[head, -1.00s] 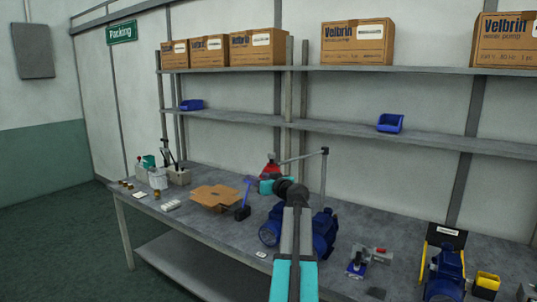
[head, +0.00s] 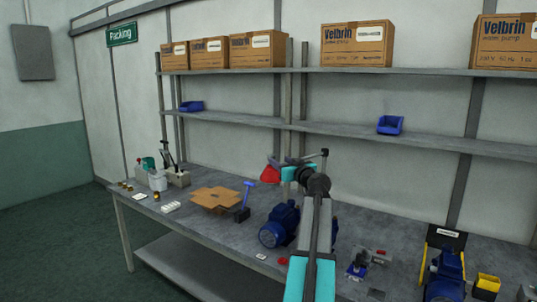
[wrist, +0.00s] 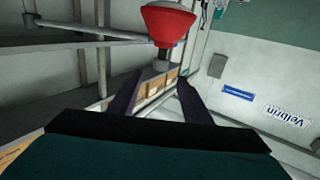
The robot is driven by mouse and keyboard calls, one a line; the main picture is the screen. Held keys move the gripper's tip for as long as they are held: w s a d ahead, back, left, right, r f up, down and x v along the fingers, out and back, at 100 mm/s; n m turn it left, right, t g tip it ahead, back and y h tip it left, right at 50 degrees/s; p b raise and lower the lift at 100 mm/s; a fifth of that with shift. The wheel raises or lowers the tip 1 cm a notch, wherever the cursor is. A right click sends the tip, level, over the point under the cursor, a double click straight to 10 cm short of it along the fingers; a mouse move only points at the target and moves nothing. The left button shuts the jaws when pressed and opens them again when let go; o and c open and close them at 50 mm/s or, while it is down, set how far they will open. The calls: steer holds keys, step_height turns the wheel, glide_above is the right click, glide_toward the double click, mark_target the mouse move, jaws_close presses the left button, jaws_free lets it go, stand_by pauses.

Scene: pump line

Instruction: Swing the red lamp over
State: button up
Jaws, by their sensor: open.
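The red lamp (head: 270,174) hangs over the back of the workbench in the head view, its red shade just left of my gripper. Its thin swing arm runs toward a post top (head: 324,153), partly hidden behind my arm. In the wrist view the red shade (wrist: 167,24) fills the top middle, with a dark neck (wrist: 161,55) below it. My gripper (head: 281,163) is open. In the wrist view its two dark fingers (wrist: 157,86) stand apart, with the neck showing beyond the gap between them. I cannot tell whether either finger touches the lamp.
The workbench (head: 190,238) holds a blue pump (head: 280,225), a flattened carton (head: 215,199), a blue-headed tool (head: 246,197) and a yellow bin (head: 487,284). Shelves behind carry boxes (head: 357,44) and blue bins (head: 390,125).

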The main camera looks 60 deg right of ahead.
steer(key=p+x, duration=0.4)
steer(key=x, duration=0.7)
steer(key=shift+w+d+r, duration=0.1)
steer(key=shift+w+d, duration=0.05)
steer(key=shift+w, duration=0.2)
steer(key=shift+w+d, duration=0.3)
steer(key=shift+w, duration=0.25)
jaws_close()
steer(key=shift+d, duration=0.15)
steer(key=shift+s+a, duration=0.15)
steer(key=shift+a, duration=0.1)
